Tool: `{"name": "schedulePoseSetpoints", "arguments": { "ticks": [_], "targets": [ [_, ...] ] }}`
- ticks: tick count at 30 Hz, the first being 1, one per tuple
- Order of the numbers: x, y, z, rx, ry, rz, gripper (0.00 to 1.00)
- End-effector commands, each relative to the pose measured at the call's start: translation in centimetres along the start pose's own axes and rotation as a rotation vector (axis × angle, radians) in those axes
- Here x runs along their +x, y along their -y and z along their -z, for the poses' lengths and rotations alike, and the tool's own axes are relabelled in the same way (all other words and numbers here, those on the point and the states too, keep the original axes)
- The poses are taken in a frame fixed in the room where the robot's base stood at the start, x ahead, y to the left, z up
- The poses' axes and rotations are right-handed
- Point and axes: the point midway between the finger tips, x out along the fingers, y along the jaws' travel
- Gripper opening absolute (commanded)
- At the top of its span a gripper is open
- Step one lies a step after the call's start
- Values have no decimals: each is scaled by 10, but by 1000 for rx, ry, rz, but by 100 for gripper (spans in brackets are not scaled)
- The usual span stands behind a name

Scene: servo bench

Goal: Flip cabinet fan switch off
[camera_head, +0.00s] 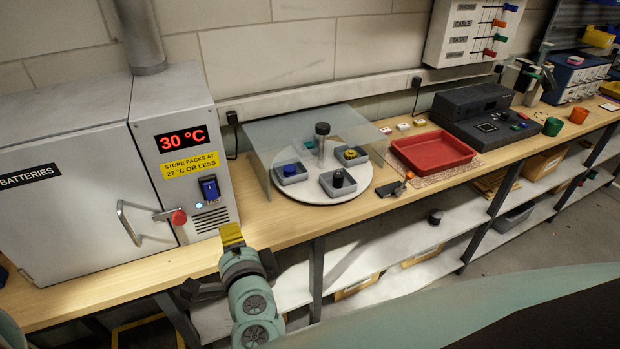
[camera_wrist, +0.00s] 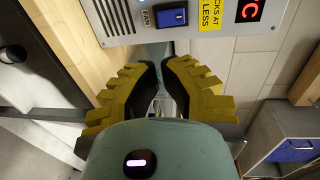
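The battery cabinet (camera_head: 60,215) stands at the left of the bench. Its blue fan switch (camera_head: 209,187) is on the right-hand control panel, below the yellow label. In the wrist view the same blue switch (camera_wrist: 172,15) shows at the top beside the word FAN. Which way its rocker is tipped is too small to tell. A small pale light glows near it in the head view. My gripper (camera_head: 231,234) has yellow fingers and is in front of and below the panel, apart from the switch. In the wrist view its fingertips (camera_wrist: 160,66) come nearly together with nothing between them.
A door handle with a red knob (camera_head: 179,217) juts out left of my gripper. A clear guard (camera_head: 258,160) covers a round turntable (camera_head: 311,192) with small bins to the right. A red tray (camera_head: 433,152) lies farther right. Space before the panel is clear.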

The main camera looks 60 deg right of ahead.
Motion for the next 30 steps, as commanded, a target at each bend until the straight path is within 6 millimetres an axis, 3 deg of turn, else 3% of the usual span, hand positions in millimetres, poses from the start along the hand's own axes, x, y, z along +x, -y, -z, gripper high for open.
{"name": "schedulePoseSetpoints", "arguments": {
  "ticks": [18,30],
  "targets": [
    [83,3,-3,-1,7,2,0],
    [119,1,-2,-2,5,0,0]
  ]
}}
